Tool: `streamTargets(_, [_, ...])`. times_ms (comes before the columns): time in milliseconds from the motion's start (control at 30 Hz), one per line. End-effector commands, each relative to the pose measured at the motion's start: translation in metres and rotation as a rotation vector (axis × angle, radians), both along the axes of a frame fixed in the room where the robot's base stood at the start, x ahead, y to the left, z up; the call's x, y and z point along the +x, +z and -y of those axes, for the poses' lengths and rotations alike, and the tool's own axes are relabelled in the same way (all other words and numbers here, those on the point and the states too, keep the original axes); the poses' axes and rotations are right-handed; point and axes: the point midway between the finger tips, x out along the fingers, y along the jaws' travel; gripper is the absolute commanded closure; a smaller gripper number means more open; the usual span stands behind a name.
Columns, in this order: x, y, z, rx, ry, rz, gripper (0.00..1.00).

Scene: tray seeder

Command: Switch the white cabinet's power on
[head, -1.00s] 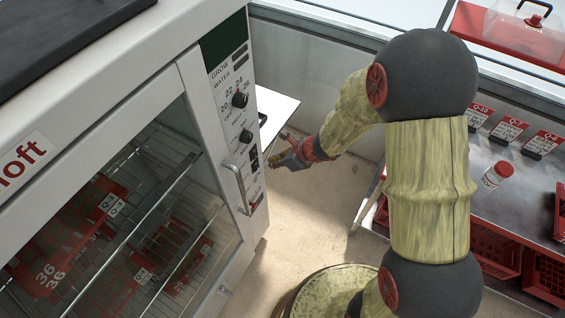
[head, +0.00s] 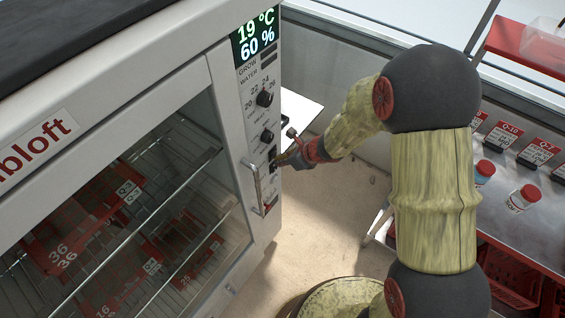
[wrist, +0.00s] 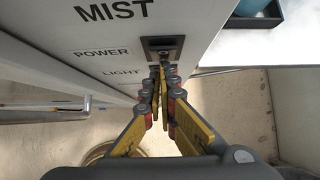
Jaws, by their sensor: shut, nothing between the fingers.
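The white cabinet (head: 190,55) stands at the left, with a narrow control panel on its front right edge. Its display (head: 256,36) is lit and reads 19 °C and 60 %. Two dark knobs and a column of small switches sit below it. My gripper (head: 279,161) is at the switches, shut and empty. In the wrist view my fingertips (wrist: 160,74) are together just below a dark switch (wrist: 163,46) in line with the POWER label (wrist: 102,53). They overlap the LIGHT row and hide its switch. I cannot tell whether they touch the panel.
A door handle (head: 255,187) sticks out just left of the switches. Red trays (head: 85,215) lie on wire racks behind the glass door. At the right, a bench (head: 500,190) holds red-capped bottles and labelled cards.

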Motion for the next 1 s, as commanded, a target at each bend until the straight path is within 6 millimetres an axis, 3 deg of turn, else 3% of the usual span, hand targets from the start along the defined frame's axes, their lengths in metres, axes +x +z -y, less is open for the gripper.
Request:
streamTargets(600, [0.001, 0.019, 0.0, 0.0, 0.001, 0.002, 1.0])
streamTargets(1000, [0.001, 0.019, 0.001, 0.002, 0.0, 0.003, 1.0])
